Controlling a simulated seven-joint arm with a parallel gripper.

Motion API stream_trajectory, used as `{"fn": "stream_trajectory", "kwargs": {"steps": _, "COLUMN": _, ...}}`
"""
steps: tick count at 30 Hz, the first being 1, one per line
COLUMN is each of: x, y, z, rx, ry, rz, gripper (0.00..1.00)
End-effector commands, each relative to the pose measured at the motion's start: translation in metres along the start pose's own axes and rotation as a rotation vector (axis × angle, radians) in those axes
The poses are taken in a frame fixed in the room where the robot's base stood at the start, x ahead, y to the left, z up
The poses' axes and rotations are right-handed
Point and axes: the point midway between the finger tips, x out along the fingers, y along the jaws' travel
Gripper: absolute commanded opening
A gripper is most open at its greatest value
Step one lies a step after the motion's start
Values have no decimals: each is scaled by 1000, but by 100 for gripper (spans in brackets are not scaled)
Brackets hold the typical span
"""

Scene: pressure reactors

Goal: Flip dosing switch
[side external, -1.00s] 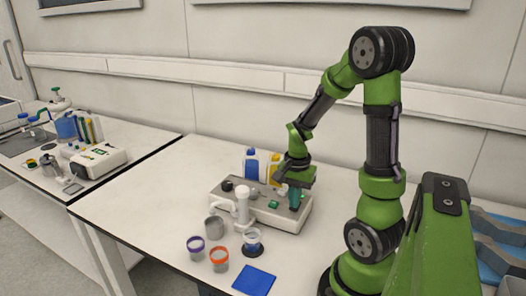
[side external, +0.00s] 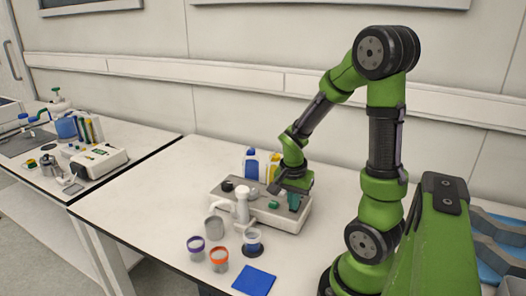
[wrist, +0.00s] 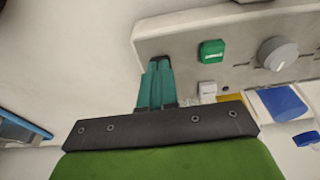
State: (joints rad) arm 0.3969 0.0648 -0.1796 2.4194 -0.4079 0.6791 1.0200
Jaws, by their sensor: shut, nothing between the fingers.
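The dosing unit is a pale box (side external: 290,222) on the bench. In the wrist view, its panel (wrist: 170,40) carries a green switch (wrist: 211,51) with light markings and a small white switch (wrist: 207,90). I cannot tell which is the dosing switch or read its position. The green switch also shows in the side view (side external: 273,204). My gripper (wrist: 157,62) is shut and empty, its teal fingers over the box's end, to the left of both switches in the wrist view. In the side view, my gripper (side external: 293,203) is over the box's right end; contact cannot be judged.
A grey knob (wrist: 278,53) is beyond the green switch. A blue bottle (side external: 251,163) and yellow bottle (side external: 273,168) stand behind the box. Purple-rimmed (side external: 196,247) and orange-rimmed (side external: 219,258) cups, and a blue pad (side external: 254,279), are in front.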

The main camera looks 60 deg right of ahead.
Motion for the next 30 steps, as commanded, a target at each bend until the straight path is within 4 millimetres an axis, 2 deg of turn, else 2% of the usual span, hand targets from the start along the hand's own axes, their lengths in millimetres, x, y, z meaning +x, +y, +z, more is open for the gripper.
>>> {"fn": "stream_trajectory", "kwargs": {"steps": 1, "x": 8, "y": 4, "z": -4, "rx": -1, "ry": 2, "rz": 11, "gripper": 0}}
{"fn": "stream_trajectory", "kwargs": {"steps": 9, "x": 6, "y": 4, "z": -18, "rx": -3, "ry": 7, "rz": 10, "gripper": 0}}
{"fn": "stream_trajectory", "kwargs": {"steps": 20, "x": 3, "y": 1, "z": -20, "rx": -4, "ry": 10, "rz": 4, "gripper": 0}}
{"fn": "stream_trajectory", "kwargs": {"steps": 26, "x": -21, "y": -1, "z": -12, "rx": -2, "ry": -5, "rz": 2, "gripper": 0}}
{"fn": "stream_trajectory", "kwargs": {"steps": 30, "x": -53, "y": -2, "z": -5, "rx": 2, "ry": -21, "rz": 3, "gripper": 0}}
